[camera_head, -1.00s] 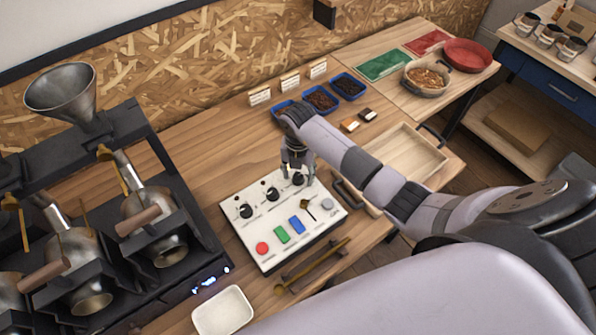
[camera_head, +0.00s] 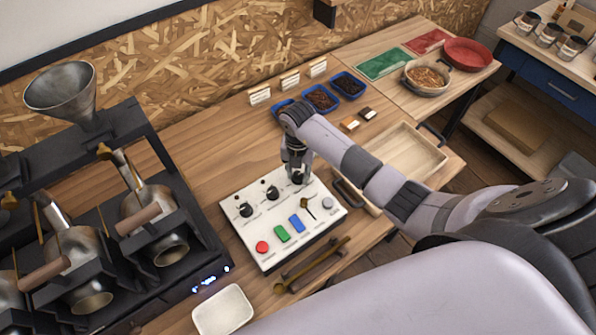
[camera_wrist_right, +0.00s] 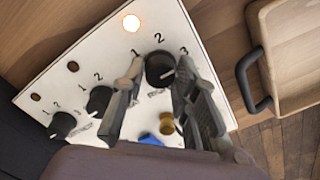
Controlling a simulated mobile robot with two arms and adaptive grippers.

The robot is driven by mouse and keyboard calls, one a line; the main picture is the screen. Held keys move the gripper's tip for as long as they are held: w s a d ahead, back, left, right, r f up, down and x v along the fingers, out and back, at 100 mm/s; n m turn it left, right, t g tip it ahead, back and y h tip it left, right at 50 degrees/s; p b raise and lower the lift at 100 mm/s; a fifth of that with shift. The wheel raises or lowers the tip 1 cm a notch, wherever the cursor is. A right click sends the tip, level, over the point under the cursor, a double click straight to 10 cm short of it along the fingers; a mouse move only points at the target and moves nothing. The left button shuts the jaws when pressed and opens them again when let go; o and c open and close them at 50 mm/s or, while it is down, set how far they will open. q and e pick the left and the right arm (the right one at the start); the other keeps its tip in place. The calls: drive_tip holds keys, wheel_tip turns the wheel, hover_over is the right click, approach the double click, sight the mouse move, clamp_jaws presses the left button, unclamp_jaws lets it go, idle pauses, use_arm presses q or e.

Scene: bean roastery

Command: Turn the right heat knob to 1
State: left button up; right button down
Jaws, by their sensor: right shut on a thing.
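The white control panel (camera_head: 262,238) lies on the wooden bench with three black knobs in a row. My right gripper (camera_head: 298,178) is over the right heat knob, the rightmost one. In the wrist view my right gripper (camera_wrist_right: 158,76) has one finger on each side of the right heat knob (camera_wrist_right: 159,66) and is shut on it. The numbers 1, 2 and 3 are printed around this knob. A short white mark shows on its lower right side; its exact setting is hard to read. The middle knob (camera_wrist_right: 99,99) and left knob (camera_wrist_right: 62,124) are free. My left gripper is not in view.
An orange-white lamp (camera_wrist_right: 131,22) glows above the right knob. A red button (camera_head: 262,247), green button (camera_head: 282,234) and blue button (camera_head: 297,224) sit on the panel's front part. A wooden tray (camera_head: 408,150) stands right of the panel, the roaster (camera_head: 150,215) left.

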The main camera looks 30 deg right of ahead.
drive_tip(key=shift+n, duration=0.3)
drive_tip(key=n+b, duration=0.2)
drive_tip(key=n, duration=0.1)
drive_tip(key=shift+d+f+b, duration=0.1)
drive_tip(key=shift+f+b, duration=0.05)
drive_tip(key=shift+b, duration=0.15)
drive_tip(key=n+b, duration=0.3)
drive_tip(key=n, duration=0.2)
drive_tip(key=shift+b, duration=0.4)
drive_tip(key=n+b, duration=1)
drive_tip(key=b, duration=0.1)
drive_tip(key=shift+n, duration=0.4)
drive_tip(key=n+b, duration=0.3)
drive_tip(key=n, duration=0.1)
drive_tip(key=shift+b, duration=0.4)
drive_tip(key=shift+r+n, duration=0.2)
drive_tip(key=shift+n, duration=0.1)
drive_tip(key=c, duration=1.2)
unclamp_jaws()
drive_tip(key=shift+c, duration=0.2)
